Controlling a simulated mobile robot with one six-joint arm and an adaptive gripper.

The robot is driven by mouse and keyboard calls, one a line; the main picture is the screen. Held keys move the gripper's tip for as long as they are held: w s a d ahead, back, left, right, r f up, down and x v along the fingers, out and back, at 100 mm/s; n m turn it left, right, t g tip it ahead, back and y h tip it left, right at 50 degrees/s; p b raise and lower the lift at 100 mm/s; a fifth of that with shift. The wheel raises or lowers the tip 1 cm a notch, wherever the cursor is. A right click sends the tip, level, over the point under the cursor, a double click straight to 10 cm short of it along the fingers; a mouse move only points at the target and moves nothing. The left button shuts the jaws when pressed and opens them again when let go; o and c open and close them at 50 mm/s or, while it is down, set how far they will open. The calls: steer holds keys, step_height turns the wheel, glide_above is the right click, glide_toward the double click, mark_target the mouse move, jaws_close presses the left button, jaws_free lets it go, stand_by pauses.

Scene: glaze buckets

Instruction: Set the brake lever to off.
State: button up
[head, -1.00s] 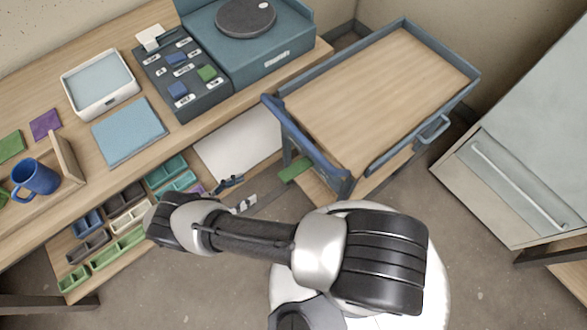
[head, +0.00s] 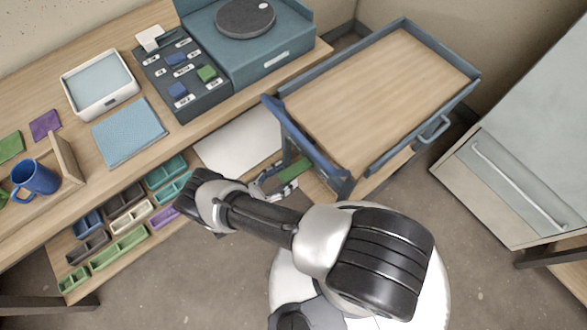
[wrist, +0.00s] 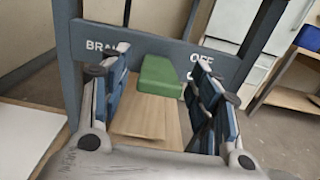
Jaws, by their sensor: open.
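The brake lever is a green block in the wrist view (wrist: 160,76), in front of a blue-grey panel (wrist: 150,42) lettered "BRAKE" at left and "OFF" at right. A second label below "OFF" is mostly hidden by a finger. The lever also shows in the head view (head: 294,170), low on the near end of the blue cart (head: 318,160). My gripper (wrist: 160,68) is open, with one finger on each side of the lever in the picture. I see no clear contact. In the head view my gripper (head: 274,184) is beside the lever.
The workbench (head: 215,112) stands left of the cart, with a blue mug (head: 34,178) and a button panel (head: 185,80) on it. Small coloured bins (head: 118,240) sit on its lower shelf. A pale cabinet (head: 515,170) stands at right. Bare floor lies between.

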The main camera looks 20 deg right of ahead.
mark_target(289, 173)
steer(key=shift+x, duration=2.2)
jaws_close()
